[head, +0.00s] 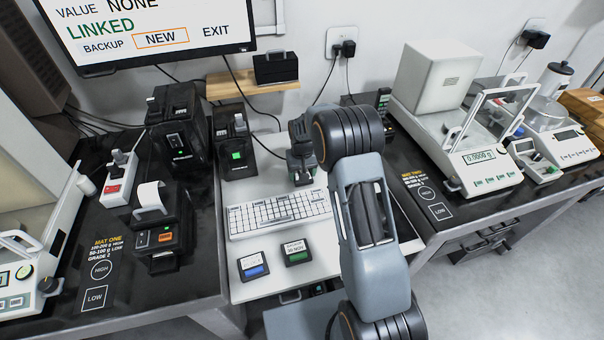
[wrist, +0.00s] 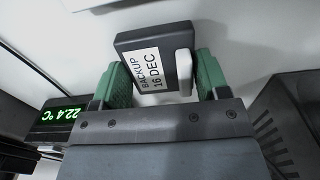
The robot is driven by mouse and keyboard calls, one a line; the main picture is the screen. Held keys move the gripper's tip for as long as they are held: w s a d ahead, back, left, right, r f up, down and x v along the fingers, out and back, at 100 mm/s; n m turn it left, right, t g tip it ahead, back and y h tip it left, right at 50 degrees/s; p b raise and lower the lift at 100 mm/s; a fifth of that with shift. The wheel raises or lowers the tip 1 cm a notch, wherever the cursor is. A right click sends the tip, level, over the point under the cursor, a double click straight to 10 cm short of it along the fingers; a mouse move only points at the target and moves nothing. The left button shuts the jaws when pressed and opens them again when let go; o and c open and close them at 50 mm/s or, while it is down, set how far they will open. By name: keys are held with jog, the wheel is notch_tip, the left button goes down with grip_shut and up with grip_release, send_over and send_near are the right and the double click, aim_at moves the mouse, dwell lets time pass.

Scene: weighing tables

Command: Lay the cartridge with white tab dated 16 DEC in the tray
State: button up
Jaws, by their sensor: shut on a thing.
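My gripper (wrist: 161,80) is shut on a dark cartridge (wrist: 126,45) in the wrist view. The cartridge's white label reads BACKUP 16 DEC, and a white tab (wrist: 184,72) stands at its right side. The green finger pads sit on either side of the cartridge. A pale surface is behind it; I cannot tell the gap. In the head view my arm partly hides the gripper area, and the held cartridge is not clear there. Two other cartridges lie on the white desk, one with a blue tab (head: 254,271) and one with a green tab (head: 298,257). I cannot pick out the tray with certainty.
A keyboard (head: 279,214) lies on the white middle desk. Dark devices (head: 178,135) stand at its left and a balance (head: 487,165) at its right. A monitor (head: 150,30) hangs above. A 22.4 °C display (wrist: 62,114) is close by my gripper's left side.

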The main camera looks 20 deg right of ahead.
jog(key=shift+f, duration=0.4)
jog(key=shift+f, duration=0.15)
jog(key=o, duration=0.9)
jog(key=shift+o, duration=0.2)
